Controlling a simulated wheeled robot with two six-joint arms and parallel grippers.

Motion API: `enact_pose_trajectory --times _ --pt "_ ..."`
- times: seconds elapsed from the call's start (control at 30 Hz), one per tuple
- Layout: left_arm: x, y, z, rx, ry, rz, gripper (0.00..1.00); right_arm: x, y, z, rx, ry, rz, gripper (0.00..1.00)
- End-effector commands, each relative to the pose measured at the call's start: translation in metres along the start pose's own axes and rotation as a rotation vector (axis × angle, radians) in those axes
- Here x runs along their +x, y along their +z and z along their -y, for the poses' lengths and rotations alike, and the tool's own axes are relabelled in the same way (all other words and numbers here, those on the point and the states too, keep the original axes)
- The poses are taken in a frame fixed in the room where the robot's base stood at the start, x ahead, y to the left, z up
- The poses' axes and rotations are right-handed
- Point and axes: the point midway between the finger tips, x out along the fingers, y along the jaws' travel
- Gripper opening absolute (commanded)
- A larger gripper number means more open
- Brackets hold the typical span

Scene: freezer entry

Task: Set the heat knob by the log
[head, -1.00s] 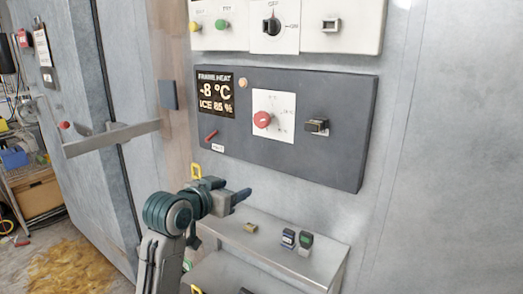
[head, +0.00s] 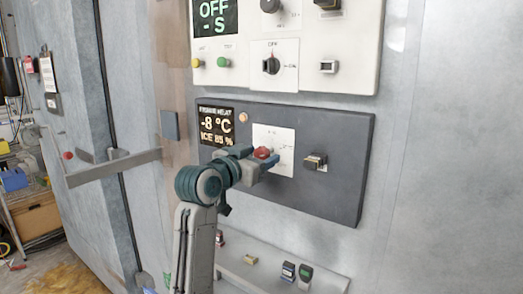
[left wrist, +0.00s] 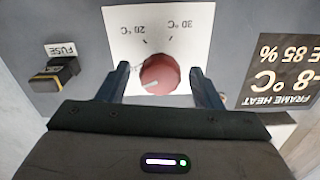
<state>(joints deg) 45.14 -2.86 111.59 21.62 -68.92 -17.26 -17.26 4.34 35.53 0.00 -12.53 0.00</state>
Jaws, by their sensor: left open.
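The red heat knob (head: 262,153) sits on a white dial plate (head: 285,137) in the dark frame heat panel (head: 340,150). My left gripper (head: 266,164) is open at the knob in the head view and partly covers the plate. In the left wrist view the knob (left wrist: 160,73) lies between the two spread fingers (left wrist: 160,88), with a gap on each side. That view is upside down; the plate reads 20 °C and 30 °C. The display (head: 217,127) reads -8 °C and ice 85 %. No readable log shows. My right gripper is not in view.
A fuse switch (head: 315,161) is right of the dial. A white panel with a black rotary switch (head: 271,66) is above. A metal shelf (head: 270,268) with small items is below. A door handle bar (head: 115,166) and a posted sheet (head: 45,75) are at left.

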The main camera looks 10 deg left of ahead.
Motion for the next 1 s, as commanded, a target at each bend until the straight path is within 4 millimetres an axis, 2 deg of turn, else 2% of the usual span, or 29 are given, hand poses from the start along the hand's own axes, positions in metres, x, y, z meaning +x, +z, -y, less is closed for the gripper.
enact_pose_trajectory --times 0.13,0.43,0.67,1.0 --pt "0.0108 -0.0004 0.0 0.0 0.0 0.0 0.59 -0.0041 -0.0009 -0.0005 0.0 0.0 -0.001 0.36" --pt "0.0126 0.0006 -0.0002 0.001 0.0 0.0 0.59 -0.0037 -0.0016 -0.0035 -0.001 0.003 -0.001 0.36" --pt "0.0125 0.0007 -0.0001 0.001 0.0 0.0 0.15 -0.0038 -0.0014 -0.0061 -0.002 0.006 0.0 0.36" --pt "0.0125 0.0014 -0.0002 0.043 0.0 0.001 0.15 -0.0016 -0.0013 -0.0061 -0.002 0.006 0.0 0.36"
